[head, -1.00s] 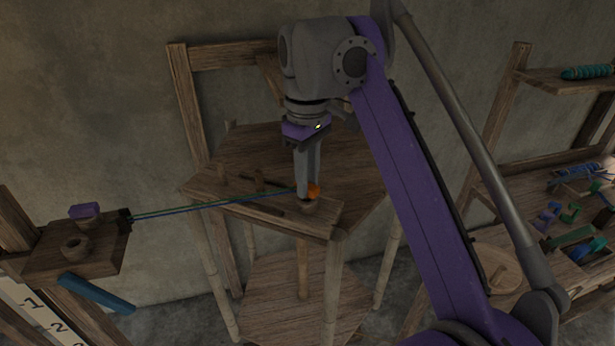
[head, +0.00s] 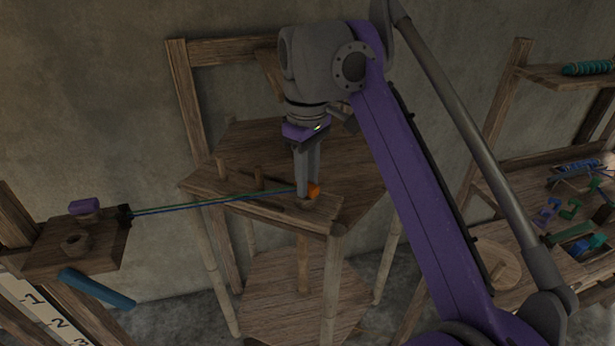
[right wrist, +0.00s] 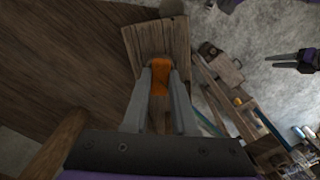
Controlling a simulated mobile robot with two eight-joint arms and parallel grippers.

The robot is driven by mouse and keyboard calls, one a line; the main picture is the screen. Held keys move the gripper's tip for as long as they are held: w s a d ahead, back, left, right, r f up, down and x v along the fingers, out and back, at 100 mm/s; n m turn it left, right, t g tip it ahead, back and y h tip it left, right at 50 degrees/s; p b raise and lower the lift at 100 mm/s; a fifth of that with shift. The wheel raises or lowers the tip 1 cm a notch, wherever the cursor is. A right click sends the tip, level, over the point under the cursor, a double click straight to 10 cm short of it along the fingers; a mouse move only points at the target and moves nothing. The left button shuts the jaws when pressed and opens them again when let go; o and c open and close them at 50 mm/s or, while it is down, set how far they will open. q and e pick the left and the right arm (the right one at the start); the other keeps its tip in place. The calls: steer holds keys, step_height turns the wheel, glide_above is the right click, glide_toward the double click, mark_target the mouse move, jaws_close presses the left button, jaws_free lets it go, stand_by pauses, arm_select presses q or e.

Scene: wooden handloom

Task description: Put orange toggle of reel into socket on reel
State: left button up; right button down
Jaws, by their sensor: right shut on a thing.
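The reel (head: 350,165) is a wooden stand with a polygonal top. A small plank (head: 326,212) lies along its front edge. My right gripper (head: 306,194) points down over this plank, shut on the orange toggle (head: 314,190). The right wrist view shows the toggle (right wrist: 160,76) between the two grey fingers, above the plank (right wrist: 158,35). The socket is mostly hidden by the fingers and toggle, so I cannot tell whether the toggle is in it. My left gripper (right wrist: 290,60) seems to show small and dark at the right of the wrist view; its jaw state is unclear.
Blue and green threads (head: 215,201) run taut from a wooden block (head: 100,255) at left to the toggle area. Upright pegs (head: 222,170) stand on the reel top. Shelves with coloured parts (head: 575,235) stand at right, beyond my purple arm.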

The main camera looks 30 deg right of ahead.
steer(key=shift+c, duration=0.7)
jaws_free()
steer(key=shift+s+r+p, duration=0.1)
steer(key=shift+r+p, duration=0.5)
steer(key=shift+r, duration=0.25)
steer(key=shift+r+p, duration=1.15)
steer(key=shift+r, duration=0.7)
steer(key=shift+r+p, duration=0.55)
steer(key=shift+r, duration=0.3)
arm_select(q)
steer(key=w+r, duration=0.3)
steer(key=r, duration=0.3)
steer(key=shift+w+r+t, duration=0.35)
steer(key=shift+r+t, duration=0.05)
arm_select(e)
steer(key=shift+w, duration=0.2)
steer(key=shift+f, duration=0.1)
arm_select(q)
steer(key=shift+s, duration=0.2)
arm_select(e)
steer(key=shift+s, duration=0.2)
